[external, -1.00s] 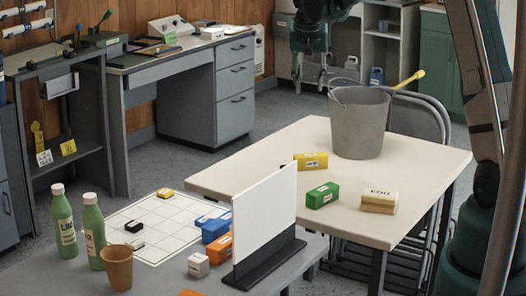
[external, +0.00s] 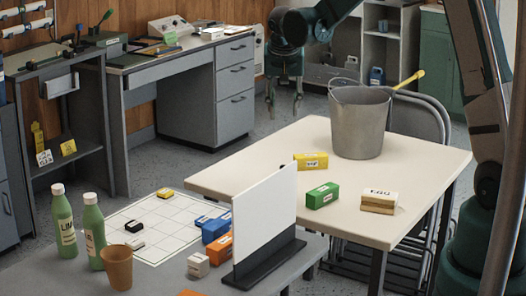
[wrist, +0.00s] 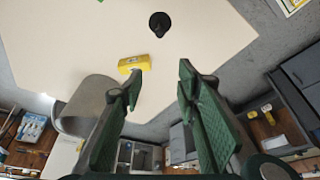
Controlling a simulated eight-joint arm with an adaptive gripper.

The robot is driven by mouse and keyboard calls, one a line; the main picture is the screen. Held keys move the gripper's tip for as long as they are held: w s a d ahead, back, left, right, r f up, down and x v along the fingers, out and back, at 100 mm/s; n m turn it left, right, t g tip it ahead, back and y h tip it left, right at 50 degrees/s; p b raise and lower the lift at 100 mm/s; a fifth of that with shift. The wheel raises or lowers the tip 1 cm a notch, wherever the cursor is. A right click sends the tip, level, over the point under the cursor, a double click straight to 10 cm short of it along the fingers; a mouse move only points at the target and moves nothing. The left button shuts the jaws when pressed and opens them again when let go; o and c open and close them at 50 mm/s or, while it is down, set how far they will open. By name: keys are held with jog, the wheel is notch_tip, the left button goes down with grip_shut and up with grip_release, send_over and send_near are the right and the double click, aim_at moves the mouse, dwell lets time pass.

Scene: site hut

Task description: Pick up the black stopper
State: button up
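The black stopper (wrist: 159,23) is a round, dark piece on the pale table (wrist: 205,60), near the top middle of the wrist view. My gripper (external: 284,110) hangs in the air beyond the table's far left side, pointing down. In the wrist view my gripper (wrist: 158,75) has its green-padded fingers spread apart with nothing between them. The stopper is beyond the fingertips, apart from them.
A grey bucket (external: 358,125) stands at the table's back. A yellow block (external: 311,161), a green block (external: 323,196) and a wood-and-white block (external: 379,202) lie on the table. The front bench holds green bottles (external: 93,232), a brown cup (external: 117,268) and a grid sheet (external: 165,215).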

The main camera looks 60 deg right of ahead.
notch_tip(320, 180, down, 14)
jog(key=shift+r, duration=0.15)
jog(key=shift+d, duration=0.1)
dwell(0.3)
jog(key=shift+x, duration=1.25)
jog(key=shift+b+x, duration=0.65)
jog(key=shift+x, duration=2)
jog(key=shift+r, duration=0.1)
jog(key=c, duration=1)
